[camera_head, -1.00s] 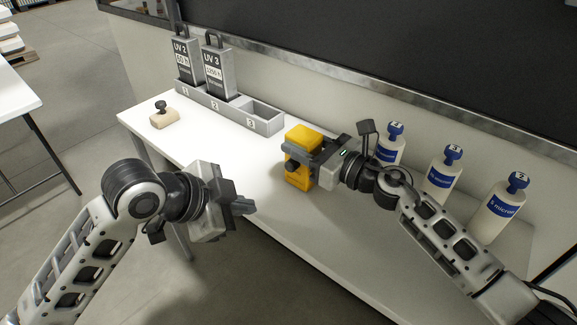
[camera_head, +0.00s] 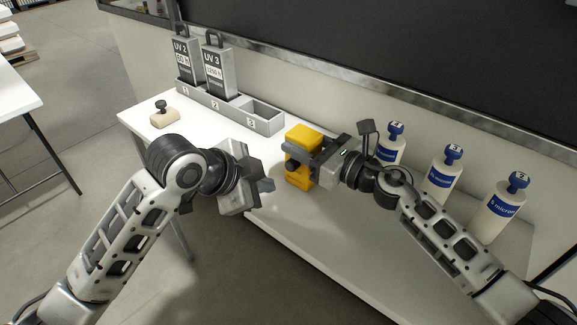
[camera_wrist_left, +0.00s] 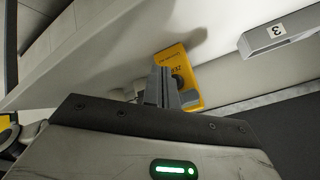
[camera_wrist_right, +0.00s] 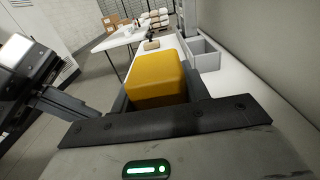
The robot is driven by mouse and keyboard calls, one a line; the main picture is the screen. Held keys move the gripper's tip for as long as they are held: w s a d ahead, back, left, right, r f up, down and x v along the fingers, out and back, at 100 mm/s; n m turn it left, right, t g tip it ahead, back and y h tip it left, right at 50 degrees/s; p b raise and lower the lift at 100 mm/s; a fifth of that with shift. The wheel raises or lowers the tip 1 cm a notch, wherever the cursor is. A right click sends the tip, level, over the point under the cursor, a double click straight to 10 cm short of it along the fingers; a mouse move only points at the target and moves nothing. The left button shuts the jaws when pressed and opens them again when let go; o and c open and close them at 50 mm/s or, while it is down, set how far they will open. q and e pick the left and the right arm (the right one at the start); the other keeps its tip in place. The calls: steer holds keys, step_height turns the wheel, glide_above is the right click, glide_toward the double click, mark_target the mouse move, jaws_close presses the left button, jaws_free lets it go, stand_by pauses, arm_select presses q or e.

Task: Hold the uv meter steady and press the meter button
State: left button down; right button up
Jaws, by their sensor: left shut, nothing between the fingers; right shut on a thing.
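The yellow UV meter (camera_head: 303,135) is held above the white table by my right gripper (camera_head: 298,157), which is shut on it. In the right wrist view its yellow back (camera_wrist_right: 157,80) sits between the fingers. My left gripper (camera_head: 268,186) is shut and empty, to the lower left of the meter, with a small gap between them in the head view. In the left wrist view the meter's face (camera_wrist_left: 172,62) shows lettering and a dark round part, partly hidden behind the left fingers (camera_wrist_left: 160,86). I cannot tell whether they touch.
A grey holder (camera_head: 229,108) with numbered slots carries UV 2 (camera_head: 184,62) and UV 3 (camera_head: 218,70) units; slot 3 is empty. A stamp-like block (camera_head: 163,115) lies at the table's left. Several blue-capped bottles (camera_head: 440,175) stand at the right.

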mark_target(289, 170)
arm_select(q)
steer(key=shift+w+d, duration=0.45)
steer(key=shift+w, duration=0.15)
steer(key=shift+w+d, duration=0.4)
steer(key=shift+w, duration=0.2)
stand_by(1.2)
steer(key=shift+w+d, duration=0.25)
steer(key=shift+w, duration=0.1)
steer(key=shift+w+d, duration=0.55)
steer(key=shift+w, duration=0.15)
stand_by(1.1)
steer(key=shift+s+a, duration=0.8)
steer(key=shift+s, duration=0.25)
steer(key=shift+s+a, duration=0.75)
steer(key=shift+s, duration=0.3)
steer(key=shift+s+a, duration=0.75)
steer(key=shift+s, duration=0.25)
